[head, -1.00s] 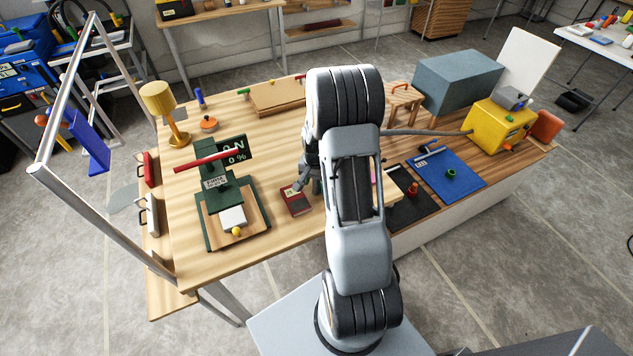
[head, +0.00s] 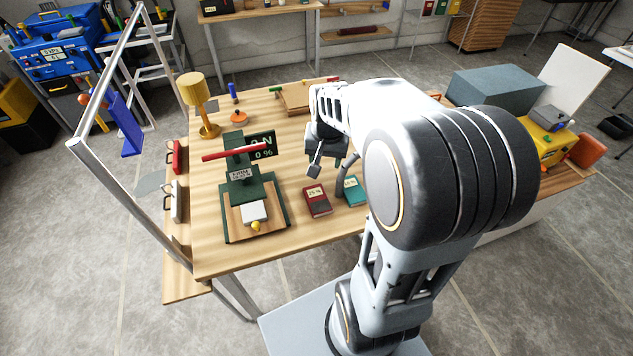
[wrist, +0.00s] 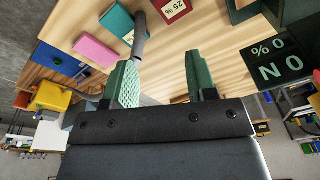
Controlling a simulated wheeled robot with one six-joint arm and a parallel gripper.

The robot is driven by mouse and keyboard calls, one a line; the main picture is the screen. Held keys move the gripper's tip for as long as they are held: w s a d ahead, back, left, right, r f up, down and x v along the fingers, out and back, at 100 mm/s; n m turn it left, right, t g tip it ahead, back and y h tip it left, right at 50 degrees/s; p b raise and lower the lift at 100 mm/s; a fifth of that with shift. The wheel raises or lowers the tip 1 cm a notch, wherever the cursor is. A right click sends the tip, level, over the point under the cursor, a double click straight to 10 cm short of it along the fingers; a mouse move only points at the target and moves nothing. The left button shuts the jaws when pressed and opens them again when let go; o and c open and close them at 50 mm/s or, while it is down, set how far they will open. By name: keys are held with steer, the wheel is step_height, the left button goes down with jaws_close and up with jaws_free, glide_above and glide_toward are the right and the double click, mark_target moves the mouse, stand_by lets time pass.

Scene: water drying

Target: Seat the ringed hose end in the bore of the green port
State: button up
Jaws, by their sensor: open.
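My gripper (head: 318,168) is open above the table, behind the red and teal blocks. In the wrist view its two green-padded fingers (wrist: 160,88) stand apart with bare table between them. A grey hose (wrist: 140,38) runs down beside the left finger, outside the gap; I cannot tell whether they touch. The hose also arcs beside my gripper in the head view (head: 347,172). I cannot make out its ringed end. A small green spot, likely the green port (wrist: 57,60), shows on the blue mat (wrist: 70,67) in the wrist view. My arm hides that area in the head view.
A red block (head: 316,201) and a teal block (head: 353,188) lie in front of my gripper. A dark green stand (head: 240,187) with a red bar and a black sign (head: 262,145) are to the left. A yellow machine (head: 548,143) stands at the right.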

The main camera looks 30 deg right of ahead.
steer(key=shift+o, duration=0.2)
steer(key=s+a+r+n+t, duration=0.2)
steer(key=s+a+r+n, duration=0.2)
steer(key=s+a+n, duration=0.2)
steer(key=s+a, duration=0.2)
steer(key=s, duration=0.1)
steer(key=shift+a+r, duration=0.15)
steer(key=shift+a, duration=0.05)
steer(key=shift+o, duration=0.3)
steer(key=shift+s, duration=0.4)
steer(key=m+g+p, duration=0.1)
steer(key=m+g, duration=0.3)
steer(key=m, duration=1.2)
glide_above(340, 179)
step_height(340, 179, down, 8)
step_height(340, 179, down, 8)
steer(key=shift+a+f+p, duration=0.15)
steer(key=shift+p, duration=0.35)
steer(key=shift+f+p, duration=0.7)
steer(key=shift+f, duration=2)
